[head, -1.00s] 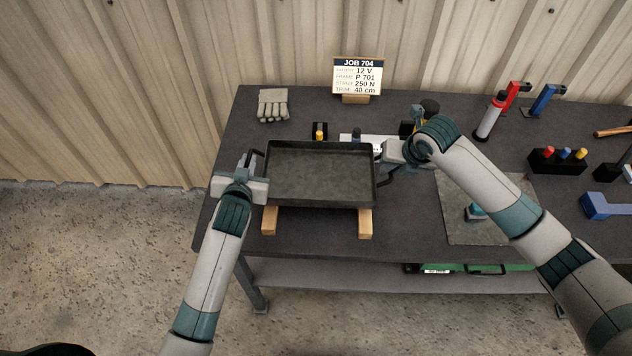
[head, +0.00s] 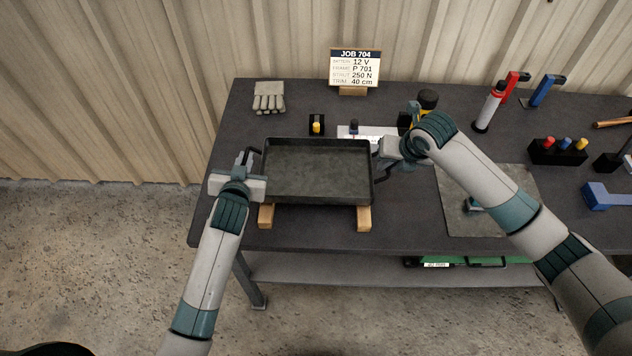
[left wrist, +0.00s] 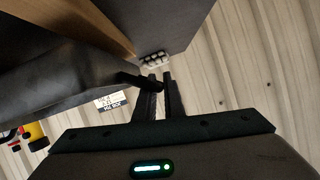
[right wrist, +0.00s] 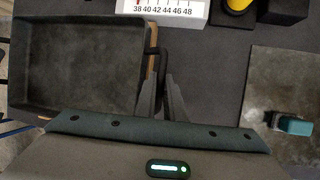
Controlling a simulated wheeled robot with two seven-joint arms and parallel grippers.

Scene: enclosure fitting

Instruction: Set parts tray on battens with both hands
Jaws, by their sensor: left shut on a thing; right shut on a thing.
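The dark parts tray (head: 317,172) is level between my two grippers in the head view, over two wooden battens. The left batten (head: 266,216) and right batten (head: 363,218) show their near ends below its front wall. I cannot tell whether the tray touches them. My left gripper (head: 248,166) is shut on the tray's left handle, and the handle end shows at the fingers in the left wrist view (left wrist: 158,82). My right gripper (head: 384,166) is shut on the tray's right handle, which shows between the fingers in the right wrist view (right wrist: 163,65).
Behind the tray are a white scale plate (head: 368,132), a yellow-topped block (head: 316,125) and gloves (head: 268,97). A job sign (head: 355,68) stands at the back. A grey mat (head: 488,220) lies right, under my right arm. The bench front edge is close to the battens.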

